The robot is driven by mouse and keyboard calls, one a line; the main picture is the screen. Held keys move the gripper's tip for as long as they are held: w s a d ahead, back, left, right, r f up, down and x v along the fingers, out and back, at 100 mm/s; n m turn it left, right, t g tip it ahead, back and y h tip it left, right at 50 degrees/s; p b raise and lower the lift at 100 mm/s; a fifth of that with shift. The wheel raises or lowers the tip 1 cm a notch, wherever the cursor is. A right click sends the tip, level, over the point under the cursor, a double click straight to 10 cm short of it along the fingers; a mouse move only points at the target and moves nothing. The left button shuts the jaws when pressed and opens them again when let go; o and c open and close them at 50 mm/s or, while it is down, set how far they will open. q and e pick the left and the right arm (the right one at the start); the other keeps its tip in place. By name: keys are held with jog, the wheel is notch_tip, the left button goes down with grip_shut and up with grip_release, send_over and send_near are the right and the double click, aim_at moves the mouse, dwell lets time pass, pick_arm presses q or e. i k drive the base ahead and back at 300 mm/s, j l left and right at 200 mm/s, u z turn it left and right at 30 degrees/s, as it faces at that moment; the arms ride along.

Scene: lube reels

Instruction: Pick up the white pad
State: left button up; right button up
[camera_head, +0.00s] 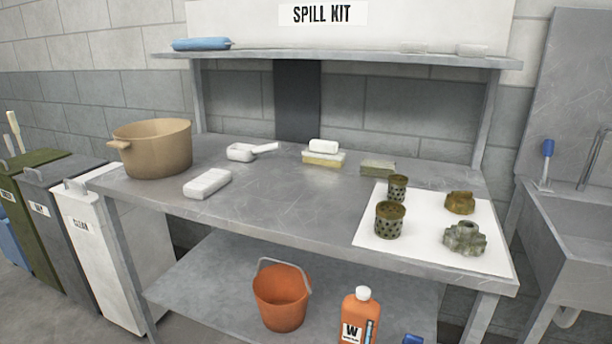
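Several white, pad-like things are in view, and I cannot tell for sure which one is the white pad. A white rounded block (207,183) lies flat on the metal workbench (290,205), in front and to the right of the tan pot. A smaller white block (323,146) rests on a yellowish pad (323,159) near the back middle of the bench. Neither of my grippers is in view.
A tan pot (155,150), a white scoop-like item (242,152) and a grey-green block (378,167) stand on the bench. Dirty metal parts (390,220) stand on a white sheet (365,232) at the right. The bench's front middle is clear. An orange bucket (281,300) is below.

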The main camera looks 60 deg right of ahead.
aim_at(207, 185)
jog(key=z, duration=1.7)
jog(key=i+j+z, duration=0.1)
jog(key=j+z, duration=0.55)
jog(key=z, duration=0.2)
jog(key=j+z, duration=0.45)
jog(key=i+l, duration=0.05)
